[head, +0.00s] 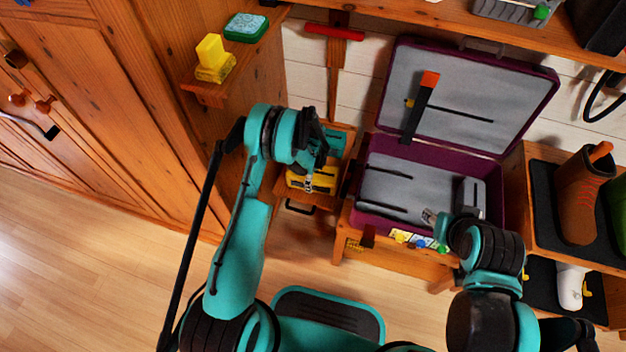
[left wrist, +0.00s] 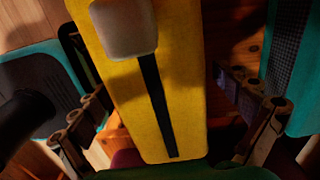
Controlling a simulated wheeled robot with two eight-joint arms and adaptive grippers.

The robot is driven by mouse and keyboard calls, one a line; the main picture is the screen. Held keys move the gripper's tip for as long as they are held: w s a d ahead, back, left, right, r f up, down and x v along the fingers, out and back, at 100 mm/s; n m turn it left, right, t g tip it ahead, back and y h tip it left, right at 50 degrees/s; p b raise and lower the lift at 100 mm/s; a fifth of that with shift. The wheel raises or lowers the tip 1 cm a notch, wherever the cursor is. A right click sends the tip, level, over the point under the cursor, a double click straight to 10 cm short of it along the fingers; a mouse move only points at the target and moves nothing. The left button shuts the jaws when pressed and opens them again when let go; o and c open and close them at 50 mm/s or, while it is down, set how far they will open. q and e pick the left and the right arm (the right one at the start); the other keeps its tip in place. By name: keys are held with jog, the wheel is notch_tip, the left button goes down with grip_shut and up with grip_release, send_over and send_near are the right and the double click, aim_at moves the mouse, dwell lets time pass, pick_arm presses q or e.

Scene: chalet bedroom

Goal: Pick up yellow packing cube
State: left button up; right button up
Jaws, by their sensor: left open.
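The yellow packing cube (head: 324,181) lies in a small wooden bay left of the suitcase, partly hidden by my left gripper (head: 316,166). In the left wrist view the yellow cube (left wrist: 187,75) fills the middle, with a dark zipper line and a pale block-like piece at its upper end. My left gripper (left wrist: 168,125) is open, one finger on each side of the cube, with gaps showing beside it. My right gripper (head: 433,217) is at the front right of the suitcase; its fingers are too small to read.
An open purple suitcase (head: 491,155) with grey lining stands on a wooden bench (head: 345,225). A yellow object (head: 214,62) and a green box (head: 246,27) sit on the upper left shelf. A brown boot (head: 580,200) stands on the right shelf. The floor at left is clear.

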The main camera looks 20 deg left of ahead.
pick_arm(q)
jog(key=shift+r, duration=0.1)
jog(key=shift+c, duration=0.3)
jog(key=c, duration=1.3)
jog(key=shift+c, duration=0.2)
